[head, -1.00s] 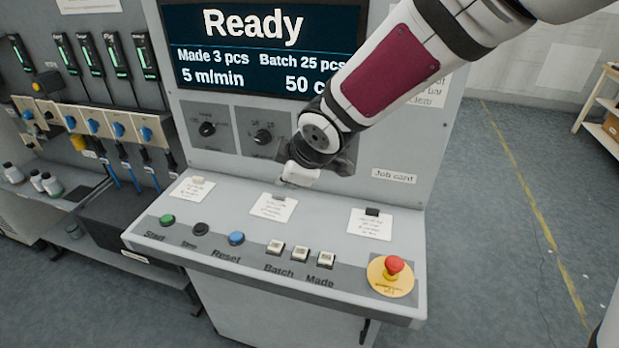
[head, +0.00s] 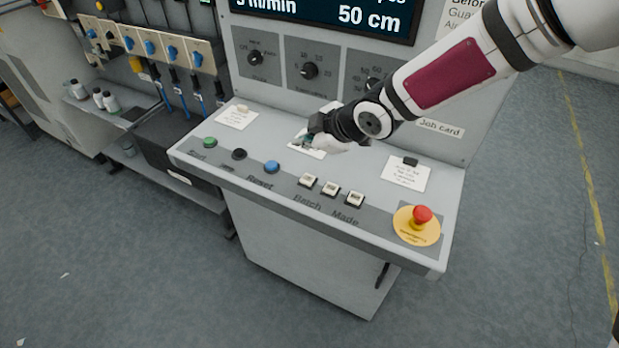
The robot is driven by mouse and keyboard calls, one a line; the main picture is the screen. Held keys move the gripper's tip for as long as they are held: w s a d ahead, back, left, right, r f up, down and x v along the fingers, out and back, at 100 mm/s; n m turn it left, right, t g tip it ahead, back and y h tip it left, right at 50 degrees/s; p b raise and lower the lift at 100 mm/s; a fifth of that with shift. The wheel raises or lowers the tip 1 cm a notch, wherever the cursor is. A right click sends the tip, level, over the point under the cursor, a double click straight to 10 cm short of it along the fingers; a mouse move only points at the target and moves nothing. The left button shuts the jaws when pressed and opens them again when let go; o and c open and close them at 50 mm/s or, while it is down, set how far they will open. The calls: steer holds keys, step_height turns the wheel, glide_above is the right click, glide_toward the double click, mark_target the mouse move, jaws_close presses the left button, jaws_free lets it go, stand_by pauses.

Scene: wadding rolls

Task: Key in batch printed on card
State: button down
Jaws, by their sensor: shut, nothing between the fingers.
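The console's sloped panel (head: 285,155) carries three small white keys: a left key (head: 310,181), a middle key (head: 331,188) and a right key (head: 355,198). "Batch" and "Made" are printed below them. Three printed cards lie behind the buttons: a left card (head: 237,117), a middle card (head: 299,149) and a right card (head: 408,175). Their print is too small to read. My gripper (head: 307,141) is shut and empty, low over the middle card and covering part of it. I cannot tell whether it touches. The display (head: 345,12) shows "50 cm"; its top is cut off.
Green (head: 210,142), black (head: 239,154) and blue (head: 272,167) buttons line the panel's left front. A red emergency stop (head: 422,215) on a yellow plate is at right. Knobs (head: 310,70) sit on the upright face, beside a "Job card" label (head: 440,128).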

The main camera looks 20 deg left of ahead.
steer(key=b, duration=0.5)
glide_above(306, 180)
step_height(306, 180, down, 7)
steer(key=shift+r, duration=0.1)
steer(key=shift+f+b, duration=0.9)
steer(key=shift+f, duration=0.1)
stand_by(0.4)
steer(key=shift+f+b, duration=0.4)
steer(key=shift+b, duration=0.05)
steer(key=shift+f+b, duration=0.45)
steer(key=shift+b, duration=0.05)
stand_by(0.8)
stand_by(0.4)
steer(key=shift+r+p, duration=0.7)
steer(key=shift+r, duration=0.15)
